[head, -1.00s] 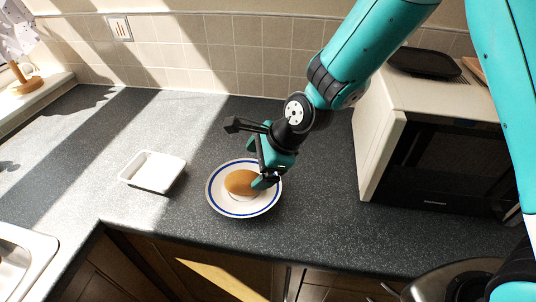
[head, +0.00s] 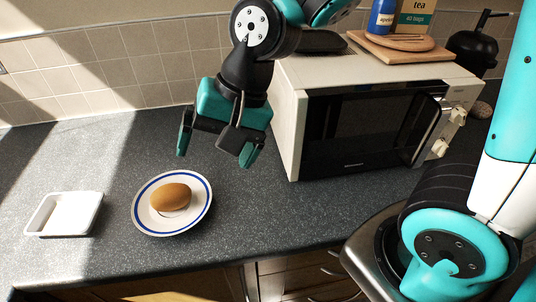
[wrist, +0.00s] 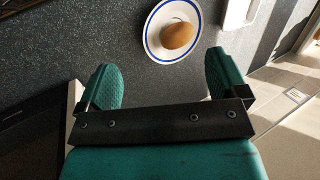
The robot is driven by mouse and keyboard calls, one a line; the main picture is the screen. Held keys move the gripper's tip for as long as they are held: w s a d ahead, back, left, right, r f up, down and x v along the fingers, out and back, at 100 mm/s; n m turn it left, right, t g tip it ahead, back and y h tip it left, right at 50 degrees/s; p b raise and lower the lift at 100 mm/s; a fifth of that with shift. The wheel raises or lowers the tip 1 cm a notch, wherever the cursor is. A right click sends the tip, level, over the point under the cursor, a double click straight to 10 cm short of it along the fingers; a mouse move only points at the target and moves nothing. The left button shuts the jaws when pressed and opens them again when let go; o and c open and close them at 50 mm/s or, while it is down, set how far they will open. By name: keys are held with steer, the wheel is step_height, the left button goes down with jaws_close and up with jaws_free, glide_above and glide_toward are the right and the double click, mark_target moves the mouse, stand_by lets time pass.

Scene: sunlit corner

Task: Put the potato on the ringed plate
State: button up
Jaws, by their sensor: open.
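The brown potato (head: 170,197) lies on the white plate with a blue ring (head: 146,222), on the dark speckled counter. In the wrist view the potato (wrist: 177,35) rests a little off the middle of the plate (wrist: 157,49), beyond my fingertips. My gripper (head: 216,152) is open and empty, above the counter to the right of the plate and apart from it. Its two green fingers show in the wrist view (wrist: 163,80) with nothing between them.
A small white tray (head: 41,226) stands left of the plate. A white microwave (head: 292,130) stands right of my gripper, with wooden boards (head: 402,51) and a tea box (head: 415,15) on top. The counter (head: 235,210) right of the plate is clear.

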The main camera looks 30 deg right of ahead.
steer(key=s+d+r+n, duration=0.1)
steer(key=s+n, duration=0.3)
steer(key=n, duration=0.1)
steer(key=s+d+r+n+g, duration=0.1)
steer(key=s+d+r+n, duration=0.1)
steer(key=s+n, duration=0.3)
steer(key=shift+s+d+r+n+h, duration=0.15)
steer(key=shift+d+r+n+h, duration=0.15)
steer(key=shift+n+h, duration=0.15)
stand_by(0.4)
